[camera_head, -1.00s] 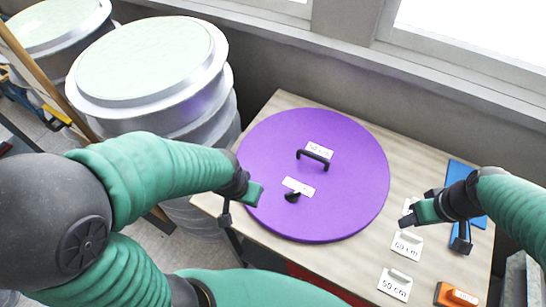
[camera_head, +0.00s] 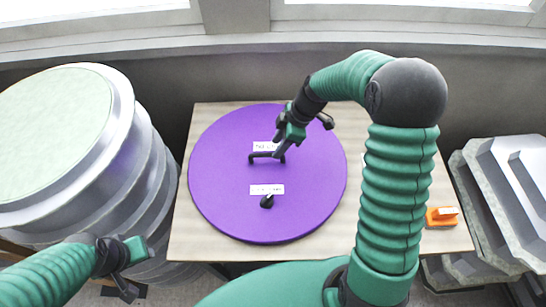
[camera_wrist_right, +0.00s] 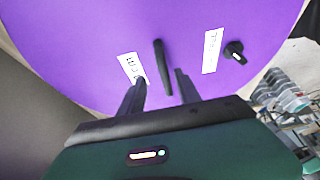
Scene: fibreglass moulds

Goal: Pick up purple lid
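The large round purple lid (camera_head: 225,190) lies flat on the wooden table. It has a black bar handle (camera_head: 262,156), a black knob (camera_head: 267,201) and two white labels. My right gripper (camera_head: 280,153) is over the lid at the right end of the handle. In the right wrist view, its two dark fingers (camera_wrist_right: 158,93) are apart, with the handle (camera_wrist_right: 162,65) between and just beyond their tips; I see no grip on it. My left gripper (camera_head: 130,268) hangs empty at the lower left, away from the lid; its finger opening is not clear.
Grey drum-shaped moulds (camera_head: 75,140) stand left of the table (camera_head: 182,235). An orange object (camera_head: 441,216) sits on the table's right part. Grey angular moulds (camera_head: 500,190) stand to the right. A wall and window ledge close off the back.

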